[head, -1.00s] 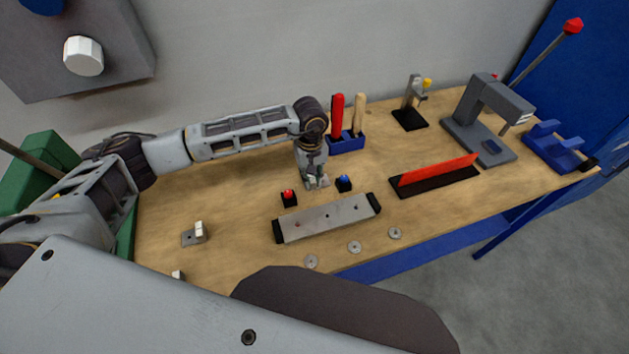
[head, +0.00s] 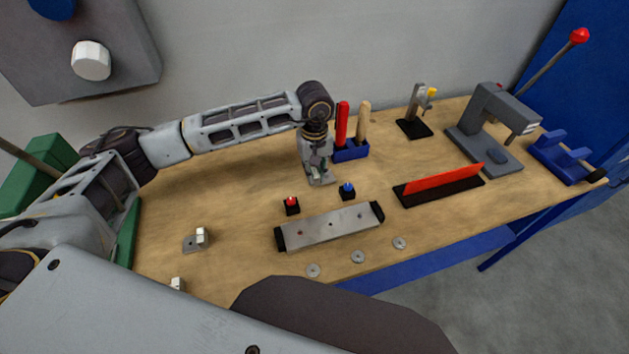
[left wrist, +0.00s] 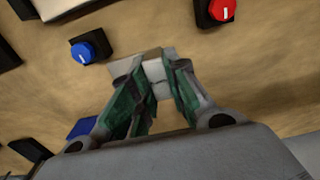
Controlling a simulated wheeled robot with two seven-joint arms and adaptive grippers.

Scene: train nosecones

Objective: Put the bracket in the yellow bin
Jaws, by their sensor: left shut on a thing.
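My left gripper (head: 320,174) is over the wooden bench, behind the red and blue buttons. It is shut on a small pale grey metal bracket (left wrist: 153,68), which shows between and beyond its green fingertips in the left wrist view. In the head view the bracket (head: 323,182) shows just under the fingertips; I cannot tell if it touches the bench. Two similar pieces, an L-shaped bracket (head: 199,238) and another (head: 177,284), are at the bench's left front. I cannot make out a yellow bin. My right gripper is not in view.
A red button (head: 292,205) and a blue button (head: 347,191) stand near the gripper, with a grey bar (head: 330,226) in front. A blue tool holder (head: 351,151) with red and tan handles stands close behind. The bench's left middle is clear.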

